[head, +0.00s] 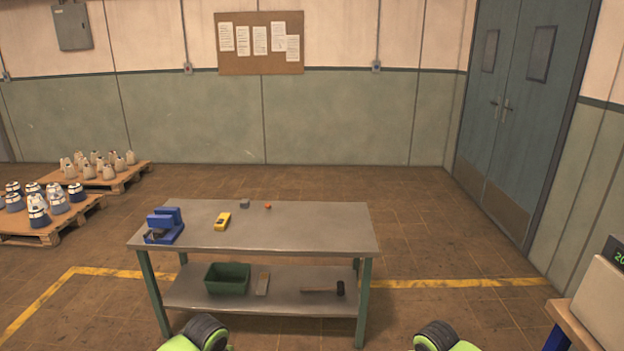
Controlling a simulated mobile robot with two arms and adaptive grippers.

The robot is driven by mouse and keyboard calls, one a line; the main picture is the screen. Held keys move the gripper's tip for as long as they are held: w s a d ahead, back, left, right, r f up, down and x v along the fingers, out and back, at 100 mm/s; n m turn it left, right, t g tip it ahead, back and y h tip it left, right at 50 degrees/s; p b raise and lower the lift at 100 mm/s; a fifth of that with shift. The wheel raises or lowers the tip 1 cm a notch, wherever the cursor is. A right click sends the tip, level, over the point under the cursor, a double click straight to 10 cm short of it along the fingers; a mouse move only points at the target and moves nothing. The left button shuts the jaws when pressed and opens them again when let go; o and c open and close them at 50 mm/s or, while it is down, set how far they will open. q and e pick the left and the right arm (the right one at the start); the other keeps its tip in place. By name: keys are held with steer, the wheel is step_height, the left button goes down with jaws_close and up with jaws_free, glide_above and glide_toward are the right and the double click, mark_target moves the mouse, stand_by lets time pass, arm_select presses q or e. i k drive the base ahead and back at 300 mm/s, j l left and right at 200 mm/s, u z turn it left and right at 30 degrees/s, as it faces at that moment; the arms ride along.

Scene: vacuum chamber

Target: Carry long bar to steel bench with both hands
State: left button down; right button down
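The steel bench (300,235) stands ahead of me, with a bare grey metal top and green legs. A blue vise (164,225) sits at its left end. A yellow tool (222,221), a small grey block (245,204) and a small red piece (267,205) lie on the top's left half and toward the back. The long bar does not show in this view. Only green and black parts of my two arms show at the bottom edge; both grippers are out of view.
The bench's lower shelf holds a green bin (228,278) and a hammer (325,289). Pallets (125,178) with containers stand at the left. A table with a beige box (602,302) is at the right edge. The right part of the bench top is clear.

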mark_target(286, 224)
steer(key=i+j, duration=0.15)
steer(key=i, duration=0.4)
steer(key=i+j, duration=0.15)
steer(key=i, duration=0.4)
steer(key=i+j, duration=0.15)
steer(key=i, duration=0.35)
steer(key=i+j, duration=0.15)
steer(key=i, duration=0.4)
steer(key=i+j, duration=0.15)
steer(key=i, duration=0.4)
steer(key=i+j, duration=0.15)
steer(key=i, duration=0.4)
